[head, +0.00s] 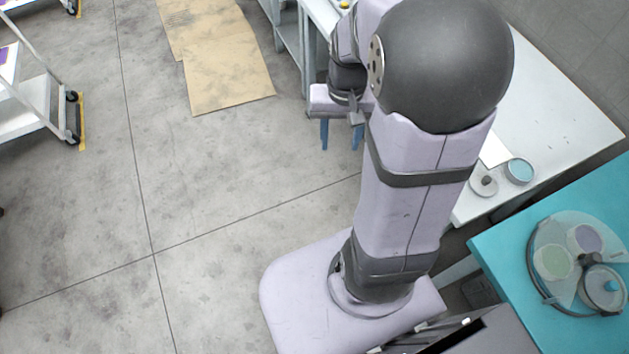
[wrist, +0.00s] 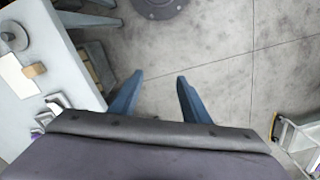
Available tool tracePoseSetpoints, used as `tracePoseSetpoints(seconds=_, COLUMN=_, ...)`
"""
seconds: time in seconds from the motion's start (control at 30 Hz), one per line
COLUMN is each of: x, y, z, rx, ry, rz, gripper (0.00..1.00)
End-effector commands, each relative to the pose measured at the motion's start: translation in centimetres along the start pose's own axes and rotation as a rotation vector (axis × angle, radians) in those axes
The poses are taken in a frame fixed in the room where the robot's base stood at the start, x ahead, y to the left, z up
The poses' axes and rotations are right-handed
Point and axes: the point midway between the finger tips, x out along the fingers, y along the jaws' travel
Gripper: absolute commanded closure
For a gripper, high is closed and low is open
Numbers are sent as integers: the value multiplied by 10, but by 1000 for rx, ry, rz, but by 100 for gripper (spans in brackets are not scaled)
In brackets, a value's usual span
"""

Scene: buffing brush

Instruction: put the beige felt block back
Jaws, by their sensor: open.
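A small tan block (wrist: 35,70), which looks like the beige felt block, lies at the edge of a white sheet (wrist: 18,78) on the pale table (wrist: 42,45) in the wrist view. In the head view my arm covers that spot, and I cannot make out the block. My gripper (head: 341,137) is out over the floor, left of the table. In the wrist view my gripper (wrist: 160,80) has its two blue fingers apart with nothing between them. The block is to the left of the fingers, well apart from them.
A grey round disc with a knob (head: 484,182) and an open round tin (head: 519,171) stand on the pale table (head: 575,115). A teal table (head: 500,255) at the right bears a round tray (head: 545,280) of discs. Cardboard (head: 225,75) lies on the floor. The left floor is mostly clear.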

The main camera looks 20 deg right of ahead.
Motion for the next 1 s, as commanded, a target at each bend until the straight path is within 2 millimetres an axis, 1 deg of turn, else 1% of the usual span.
tracePoseSetpoints(seconds=0.03, x=2, y=-18, z=21, rx=-96, ry=1, rz=0, gripper=57)
tracePoseSetpoints(seconds=0.1, x=6, y=-34, z=46, rx=-203, ry=1, rz=0, gripper=57)
tracePoseSetpoints(seconds=0.2, x=12, y=-47, z=75, rx=-321, ry=0, rz=-1, gripper=57)
tracePoseSetpoints(seconds=0.33, x=16, y=-54, z=97, rx=-410, ry=-1, rz=0, gripper=57)
tracePoseSetpoints(seconds=0.4, x=18, y=-56, z=102, rx=-432, ry=-1, rz=-1, gripper=57)
tracePoseSetpoints(seconds=0.5, x=19, y=-56, z=105, rx=-443, ry=-1, rz=-1, gripper=57)
tracePoseSetpoints(seconds=1.0, x=18, y=-56, z=104, rx=-439, ry=-3, rz=0, gripper=57)
